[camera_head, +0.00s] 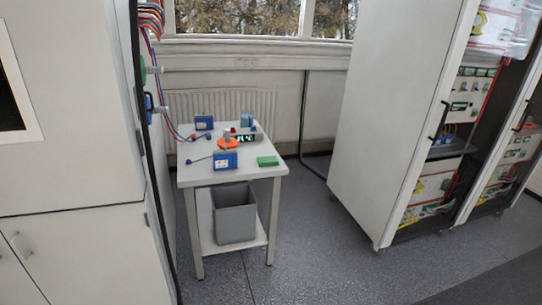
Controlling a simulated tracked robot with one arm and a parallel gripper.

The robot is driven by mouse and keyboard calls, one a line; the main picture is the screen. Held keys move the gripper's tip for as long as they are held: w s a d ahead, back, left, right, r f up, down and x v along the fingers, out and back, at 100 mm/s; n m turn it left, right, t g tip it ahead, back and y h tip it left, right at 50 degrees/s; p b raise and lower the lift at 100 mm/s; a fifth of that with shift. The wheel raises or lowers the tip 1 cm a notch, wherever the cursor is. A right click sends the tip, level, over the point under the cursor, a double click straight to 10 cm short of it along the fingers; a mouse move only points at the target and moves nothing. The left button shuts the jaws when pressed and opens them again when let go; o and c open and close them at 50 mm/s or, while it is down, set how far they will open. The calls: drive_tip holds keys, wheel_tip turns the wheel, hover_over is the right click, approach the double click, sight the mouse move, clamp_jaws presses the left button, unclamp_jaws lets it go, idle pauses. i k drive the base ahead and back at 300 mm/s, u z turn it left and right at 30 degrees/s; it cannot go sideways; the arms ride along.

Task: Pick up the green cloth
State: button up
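The green cloth (267,161) is a small flat green rectangle. It lies on the top of the white table (193,179), close to its front right corner. Nothing covers it. My gripper does not show in the camera view, so I cannot see whether it is open or shut.
On the table are a blue box (225,161), another blue box (204,122), an orange disc (228,143) and a small display unit (245,138). A grey bin (235,213) stands on the lower shelf. Cabinets flank the table; grey floor (320,240) is clear at front right.

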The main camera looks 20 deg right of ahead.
sight(269, 161)
drive_tip(key=z, duration=0.15)
drive_tip(key=i, duration=1.25)
drive_tip(key=z, duration=0.3)
drive_tip(key=i, duration=2.15)
drive_tip(key=z, duration=0.05)
